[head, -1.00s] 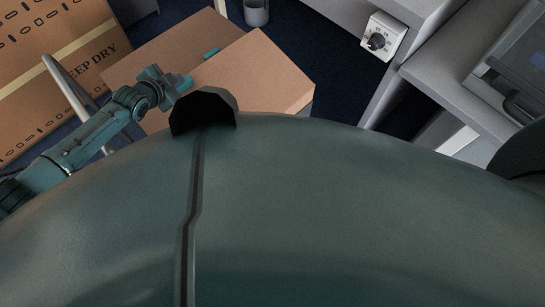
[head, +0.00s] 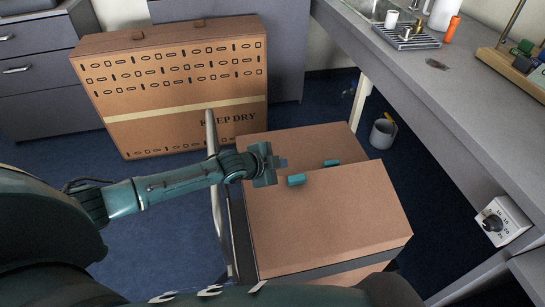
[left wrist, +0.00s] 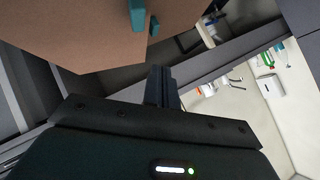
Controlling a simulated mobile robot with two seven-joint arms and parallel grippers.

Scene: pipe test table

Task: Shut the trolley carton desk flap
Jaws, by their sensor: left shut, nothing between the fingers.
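The trolley carton stands in the middle of the head view. Its near, larger brown flap (head: 325,222) lies over the top, with a teal tab (head: 296,180) at its far edge. A second brown flap (head: 300,143) lies beyond it, with another teal tab (head: 331,163). I cannot tell for sure which is the desk flap, nor whether either lies fully flat. My left gripper (head: 280,163) is shut and empty, just left of the tabs. In the left wrist view its fingers (left wrist: 161,86) point toward brown cardboard (left wrist: 85,30) with the teal tabs. My right gripper is out of view.
The grey trolley handle (head: 214,190) rises left of the carton, close to my left forearm. A long grey desk (head: 420,95) runs along the right. A bucket (head: 382,134) stands on the floor between. A large "KEEP DRY" carton (head: 180,90) stands behind.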

